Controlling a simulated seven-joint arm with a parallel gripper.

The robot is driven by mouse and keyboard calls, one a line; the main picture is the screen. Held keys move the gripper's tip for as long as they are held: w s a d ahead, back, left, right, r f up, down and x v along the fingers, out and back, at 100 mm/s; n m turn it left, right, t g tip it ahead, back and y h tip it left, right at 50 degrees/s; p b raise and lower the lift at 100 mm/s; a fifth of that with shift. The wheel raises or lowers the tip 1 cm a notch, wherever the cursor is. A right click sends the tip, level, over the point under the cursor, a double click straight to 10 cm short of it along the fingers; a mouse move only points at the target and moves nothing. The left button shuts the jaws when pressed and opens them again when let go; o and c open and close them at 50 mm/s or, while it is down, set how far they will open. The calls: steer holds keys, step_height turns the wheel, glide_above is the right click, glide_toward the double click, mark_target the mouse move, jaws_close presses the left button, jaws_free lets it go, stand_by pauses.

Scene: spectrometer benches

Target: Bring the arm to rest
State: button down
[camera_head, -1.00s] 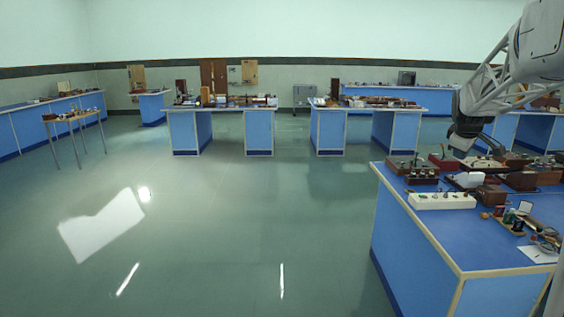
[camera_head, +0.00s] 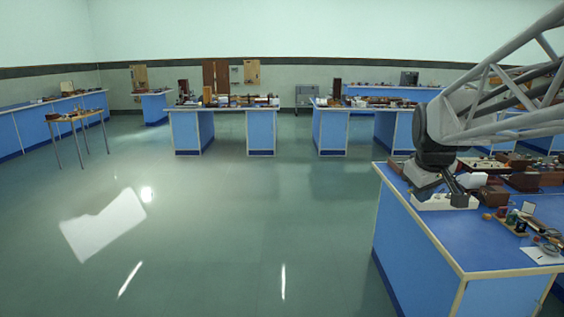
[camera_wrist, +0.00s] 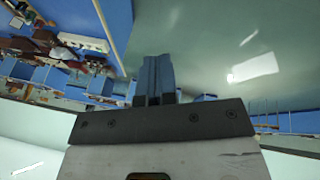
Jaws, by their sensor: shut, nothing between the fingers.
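My arm with its pale lattice link reaches in from the right in the head view. My gripper (camera_head: 462,197) hangs from the dark wrist, in front of the near blue bench's left part, and hides some of the things on it. In the wrist view my gripper (camera_wrist: 157,62) shows its two fingers together, with nothing between them. I cannot tell from these views how high the fingertips are above the bench top.
The near blue bench (camera_head: 420,245) at right carries a white power strip (camera_head: 440,203), wooden boxes and small instruments. More benches (camera_head: 260,130) stand farther back, and a small table (camera_head: 75,117) stands at left. The green floor (camera_head: 230,230) left of the near bench is clear.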

steer(key=s+a+f+m, duration=0.1)
steer(key=s+a+f, duration=0.2)
steer(key=s, duration=0.5)
steer(key=s+a+f+m+g+y, duration=0.1)
steer(key=s+a+f, duration=0.3)
steer(key=s, duration=0.5)
steer(key=s+a+f+m, duration=0.1)
steer(key=s+a+f, duration=0.3)
steer(key=s, duration=0.5)
steer(key=shift+a+f+m+g, duration=0.2)
steer(key=shift+a+m+g, duration=0.2)
steer(key=shift+a, duration=0.65)
